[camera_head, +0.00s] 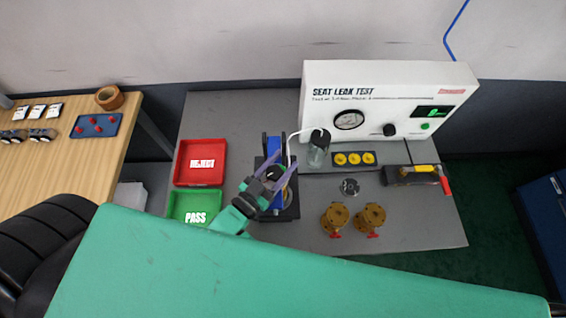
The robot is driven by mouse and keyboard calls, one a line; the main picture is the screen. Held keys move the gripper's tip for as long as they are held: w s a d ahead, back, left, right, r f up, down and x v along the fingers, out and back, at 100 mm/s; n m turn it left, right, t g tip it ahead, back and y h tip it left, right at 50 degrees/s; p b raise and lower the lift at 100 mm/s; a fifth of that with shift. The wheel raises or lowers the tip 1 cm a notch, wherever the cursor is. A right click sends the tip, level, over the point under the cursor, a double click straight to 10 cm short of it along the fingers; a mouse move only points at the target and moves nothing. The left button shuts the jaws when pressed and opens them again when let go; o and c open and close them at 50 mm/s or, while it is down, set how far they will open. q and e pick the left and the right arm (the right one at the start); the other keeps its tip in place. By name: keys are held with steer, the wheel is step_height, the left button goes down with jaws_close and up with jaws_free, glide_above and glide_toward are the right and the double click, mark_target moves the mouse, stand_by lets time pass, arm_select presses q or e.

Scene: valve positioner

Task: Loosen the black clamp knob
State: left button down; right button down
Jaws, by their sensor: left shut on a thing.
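The clamp fixture (291,211) is a black base with blue uprights, standing on the grey bench left of the tester. The black clamp knob (273,174) shows only in part, between the fingers of my left gripper (278,167). That gripper reaches in over the fixture from the lower left and is shut on the knob. Its wrist and fingers hide much of the fixture and what it holds. My right gripper is not in view.
A red REJECT tray (201,181) and a green PASS tray (177,207) lie left of the fixture. The white seat leak tester (380,80) and a clear jar (317,155) stand behind and right. Two brass valves (335,218) stand at right.

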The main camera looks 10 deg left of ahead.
arm_select(q)
steer(key=shift+w+r+n+y, duration=0.1)
steer(key=shift+r+n+y, duration=0.05)
steer(key=shift+n+y, duration=0.2)
steer(key=shift+c, duration=1.4)
jaws_free()
steer(key=shift+s+a+f, duration=0.15)
steer(key=shift+s+f, duration=0.05)
steer(key=shift+s, duration=0.1)
steer(key=b+v, duration=0.1)
steer(key=v, duration=0.1)
steer(key=b+v, duration=0.1)
steer(key=v, duration=0.5)
steer(key=shift+s+f+b, duration=0.2)
steer(key=shift+f+b, duration=0.05)
steer(key=shift+b, duration=0.15)
steer(key=p, duration=0.3)
glide_toward(270, 181)
steer(key=shift+w+r, duration=0.2)
steer(key=shift+w, duration=0.15)
